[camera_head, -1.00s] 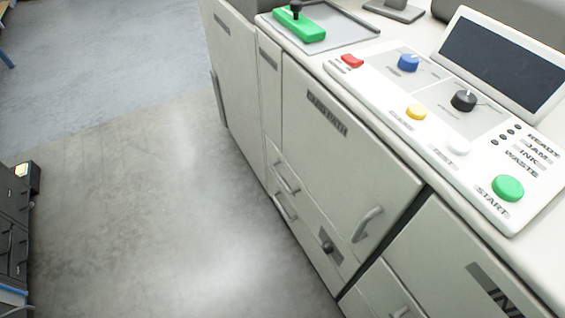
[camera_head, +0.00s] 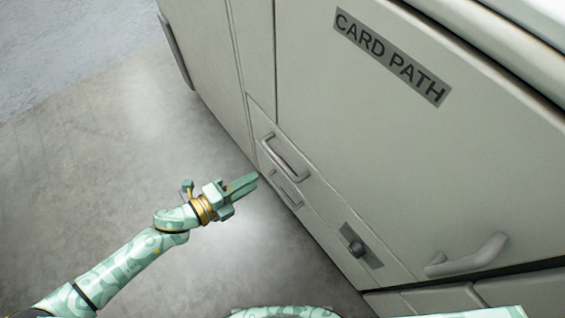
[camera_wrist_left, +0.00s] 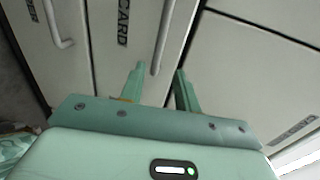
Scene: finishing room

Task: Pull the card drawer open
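The card drawer (camera_wrist_left: 108,75) is a pale grey front with a dark CARD label in the left wrist view. It looks flush with the cabinet. Its grey bar handle (camera_wrist_left: 162,42) shows just past and between my left fingertips. In the head view it appears to be the upper of two stacked drawers, with its handle (camera_head: 287,161) low on the cabinet. My left gripper (camera_head: 256,181) points at the drawer fronts from the left; its green fingers (camera_wrist_left: 160,80) are apart and empty. I cannot tell whether they touch the handle. My right gripper is out of view.
A second drawer handle (camera_wrist_left: 58,24) sits beside the card drawer. A CARD PATH door (camera_head: 430,150) with a curved handle (camera_head: 468,257) is above the drawers. The floor (camera_head: 110,165) at left is clear.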

